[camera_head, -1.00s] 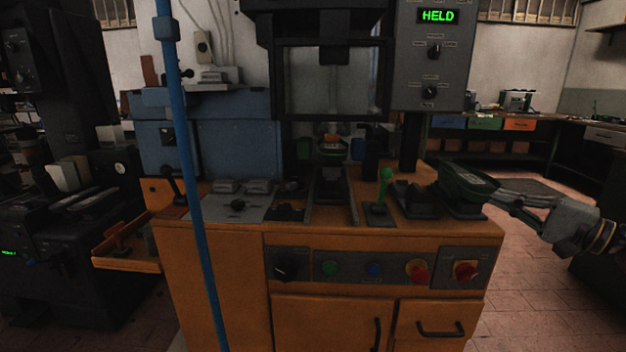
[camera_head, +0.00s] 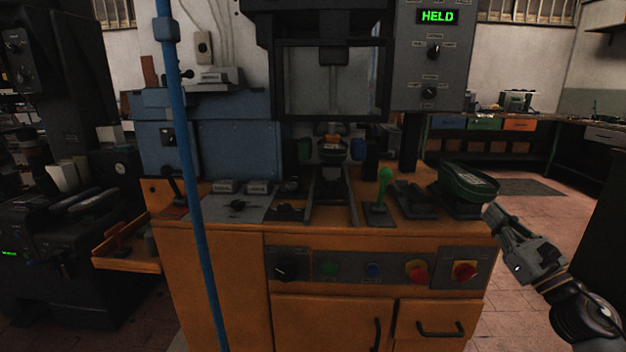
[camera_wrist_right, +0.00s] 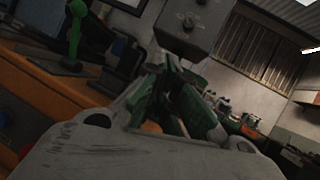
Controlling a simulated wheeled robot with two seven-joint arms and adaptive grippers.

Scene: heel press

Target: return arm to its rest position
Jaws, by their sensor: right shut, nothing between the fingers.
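My right gripper (camera_head: 490,212) is shut and empty. Its arm comes up from the lower right, and its fingertips are just in front of the cabinet's right edge, below the dark green shoe-shaped part (camera_head: 468,184). That part rests on a dark stand at the right end of the orange press top. Whether the fingertips touch the part is unclear. My left gripper is not in view.
The orange press cabinet (camera_head: 230,290) fills the middle, with a green-knobbed lever (camera_head: 384,185), a red knob (camera_head: 417,270) and a display (camera_head: 438,16) reading HELD. A blue post (camera_head: 190,170) stands at left. Floor (camera_head: 515,235) is open at right.

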